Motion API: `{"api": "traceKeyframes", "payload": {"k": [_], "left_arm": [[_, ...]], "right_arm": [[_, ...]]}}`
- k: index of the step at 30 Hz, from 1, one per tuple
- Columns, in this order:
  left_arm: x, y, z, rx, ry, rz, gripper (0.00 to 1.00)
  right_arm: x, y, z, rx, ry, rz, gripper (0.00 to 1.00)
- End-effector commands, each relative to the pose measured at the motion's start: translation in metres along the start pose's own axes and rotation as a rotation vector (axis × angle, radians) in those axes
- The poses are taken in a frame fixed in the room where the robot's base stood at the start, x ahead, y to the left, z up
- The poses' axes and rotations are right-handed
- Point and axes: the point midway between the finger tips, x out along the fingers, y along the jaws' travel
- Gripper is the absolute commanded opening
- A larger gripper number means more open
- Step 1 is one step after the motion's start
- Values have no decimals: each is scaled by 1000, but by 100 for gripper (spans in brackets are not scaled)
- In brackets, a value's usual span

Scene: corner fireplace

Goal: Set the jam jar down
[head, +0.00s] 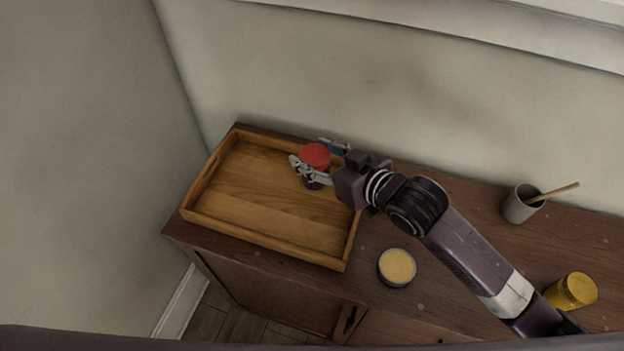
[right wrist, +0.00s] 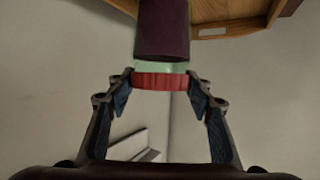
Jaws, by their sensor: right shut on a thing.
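The jam jar (head: 315,156) has a red lid and dark purple contents. It is over the right back part of the wooden tray (head: 262,247) in the head view. My right gripper (head: 310,154) is shut on the jar, with one finger on each side near the lid. In the right wrist view the jar (right wrist: 162,32) is between the fingertips of the gripper (right wrist: 162,80), lid toward the camera. The tray's rim (right wrist: 212,30) shows behind the jar's far end. I cannot tell whether the jar's base touches the tray. My left gripper is not in view.
The tray is otherwise empty and stands on a dark wooden cabinet (head: 460,272) against the wall. Right of the tray are a round tin with a pale yellow top (head: 397,266), a grey cup (head: 518,207) with a wooden stick, and a yellow jar (head: 575,291) near my forearm.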

Motion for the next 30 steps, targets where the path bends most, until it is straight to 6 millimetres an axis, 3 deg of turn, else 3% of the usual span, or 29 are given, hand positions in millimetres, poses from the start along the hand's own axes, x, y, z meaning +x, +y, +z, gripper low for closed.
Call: {"api": "traceKeyframes", "payload": {"k": [4, 11, 18, 30], "left_arm": [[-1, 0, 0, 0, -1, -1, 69], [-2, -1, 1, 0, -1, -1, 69], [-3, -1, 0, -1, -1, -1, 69], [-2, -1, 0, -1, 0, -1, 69]], "right_arm": [[12, 0, 28, 0, 1, 0, 0], [20, 0, 46, -1, 4, 0, 0], [33, 0, 77, 0, 4, 0, 0], [35, 0, 84, -2, 6, 0, 0]]}}
